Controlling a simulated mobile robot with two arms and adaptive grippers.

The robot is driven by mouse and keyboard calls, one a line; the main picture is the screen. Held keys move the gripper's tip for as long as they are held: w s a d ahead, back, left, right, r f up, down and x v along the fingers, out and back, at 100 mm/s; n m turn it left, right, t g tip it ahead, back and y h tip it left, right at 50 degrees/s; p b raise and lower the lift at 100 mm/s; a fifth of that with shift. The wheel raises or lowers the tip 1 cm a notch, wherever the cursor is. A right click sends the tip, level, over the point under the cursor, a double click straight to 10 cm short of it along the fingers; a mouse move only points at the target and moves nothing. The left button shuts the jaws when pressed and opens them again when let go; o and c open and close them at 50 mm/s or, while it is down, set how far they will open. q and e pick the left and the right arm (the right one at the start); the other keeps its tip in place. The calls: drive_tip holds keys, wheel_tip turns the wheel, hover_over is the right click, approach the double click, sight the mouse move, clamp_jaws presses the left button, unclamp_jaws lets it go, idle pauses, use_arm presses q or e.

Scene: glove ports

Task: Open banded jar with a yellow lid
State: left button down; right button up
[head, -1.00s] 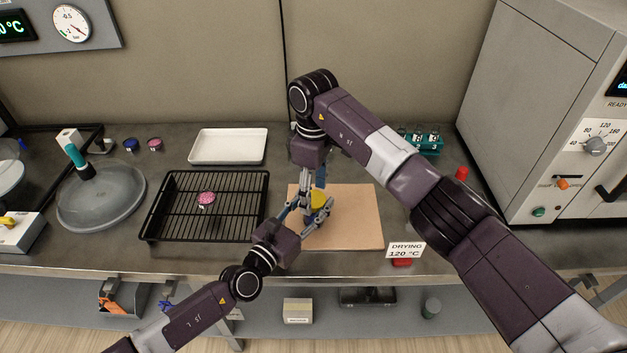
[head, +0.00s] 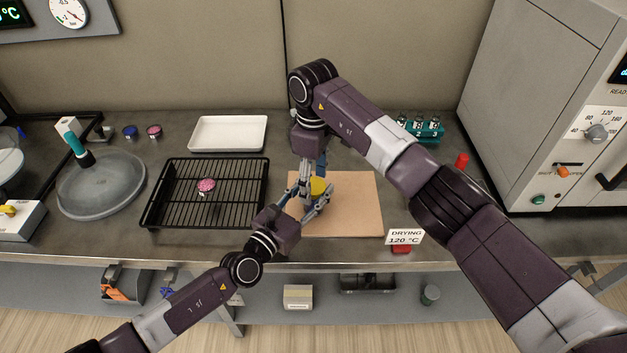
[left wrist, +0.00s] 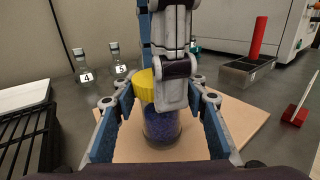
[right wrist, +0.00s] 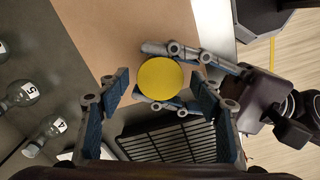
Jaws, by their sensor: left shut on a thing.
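The jar (left wrist: 160,128) has a yellow lid (left wrist: 145,88) and dark blue-violet contents. It stands upright over the tan board; I cannot make out its band. In the head view the lid (head: 318,187) shows between my grippers. My left gripper (head: 308,208) is shut on the jar's body, with one finger on each side in the left wrist view (left wrist: 163,105). My right gripper (head: 312,183) points down from above at the lid. In the right wrist view its fingers (right wrist: 160,82) are spread either side of the lid (right wrist: 160,84), with gaps visible.
The tan board (head: 355,205) lies on the grey bench. A black wire rack (head: 165,205) with a pink-topped item (head: 206,186) is left of it, a white tray (head: 228,133) behind. A teal vial rack (head: 425,130) and red "DRYING 120 °C" sign (head: 404,237) are right.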

drive_tip(key=shift+r, duration=0.1)
drive_tip(key=shift+r, duration=2.2)
use_arm(q)
drive_tip(key=c, duration=1.1)
unclamp_jaws()
